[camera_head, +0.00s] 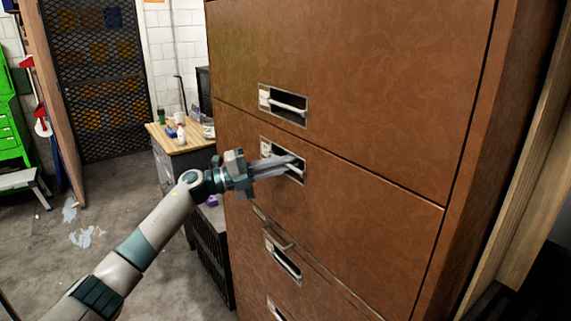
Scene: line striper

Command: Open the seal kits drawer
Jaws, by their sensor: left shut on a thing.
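A tall brown cabinet (340,60) with several stacked drawers fills the right of the head view. Each drawer has a recessed metal pull and a small label holder; the label text is too small to read. My left gripper (292,166) is at the pull of the second visible drawer (370,200) from the top. Its fingers are shut on that drawer's handle (299,174) and hide part of it. That drawer's front looks flush with the one above it. My right gripper is not in view.
A workbench (185,139) with bottles and small items stands behind the cabinet's left side. A black mesh door (95,75) and a green chest (12,120) are farther back. The concrete floor (120,205) left of the cabinet is mostly clear, with pale stains.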

